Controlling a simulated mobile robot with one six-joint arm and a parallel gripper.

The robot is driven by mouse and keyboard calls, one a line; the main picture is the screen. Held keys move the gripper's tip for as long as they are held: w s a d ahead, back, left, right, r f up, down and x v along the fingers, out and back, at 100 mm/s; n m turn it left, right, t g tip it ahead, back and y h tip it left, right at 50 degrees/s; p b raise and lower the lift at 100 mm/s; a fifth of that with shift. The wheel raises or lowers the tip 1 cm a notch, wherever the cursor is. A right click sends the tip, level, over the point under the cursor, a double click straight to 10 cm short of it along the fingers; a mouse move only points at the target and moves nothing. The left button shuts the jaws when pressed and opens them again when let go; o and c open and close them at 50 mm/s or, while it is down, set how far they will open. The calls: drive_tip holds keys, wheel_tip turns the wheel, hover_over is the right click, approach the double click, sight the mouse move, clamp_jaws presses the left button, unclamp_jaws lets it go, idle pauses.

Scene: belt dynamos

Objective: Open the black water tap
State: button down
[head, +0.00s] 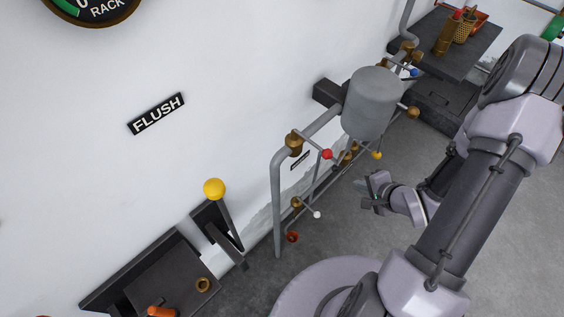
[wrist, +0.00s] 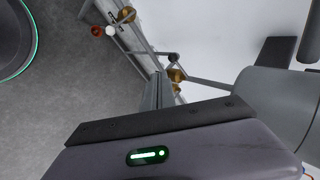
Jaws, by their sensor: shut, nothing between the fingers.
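The black tap shows in the wrist view as a dark round knob (wrist: 173,57) on a lever beside a brass valve body (wrist: 177,75), on the grey pipework. In the head view I cannot clearly pick out its knob; brass fittings show below the grey tank. My gripper (head: 366,194) is shut and empty, in the air to the right of the pipes and below the tank. In the wrist view the grey fingers (wrist: 158,92) point toward the pipework, with their tips close in line with the black knob. I cannot tell whether they touch it.
The grey tank (head: 372,103) stands above the pipes. Other taps have red (head: 327,154), white (head: 317,215), yellow (head: 377,155) and blue (head: 414,72) knobs. A yellow-knobbed lever (head: 214,189) stands at the left. Floor (head: 345,235) is open beside the pipes.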

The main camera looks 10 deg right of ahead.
drive_tip(key=b, duration=0.6)
approach(335, 171)
drive_tip(key=d+f+x, duration=0.1)
drive_tip(key=x, duration=0.5)
drive_tip(key=shift+a, duration=0.2)
drive_tip(key=shift+r, duration=0.15)
drive_tip(key=shift+w+a+r+p, duration=0.1)
drive_tip(key=shift+a+p, duration=0.2)
drive_tip(key=shift+p, duration=0.15)
drive_tip(key=shift+w+a+f, duration=0.2)
drive_tip(key=shift+w+a, duration=0.35)
drive_tip(key=shift+a, duration=0.25)
drive_tip(key=shift+d, duration=0.1)
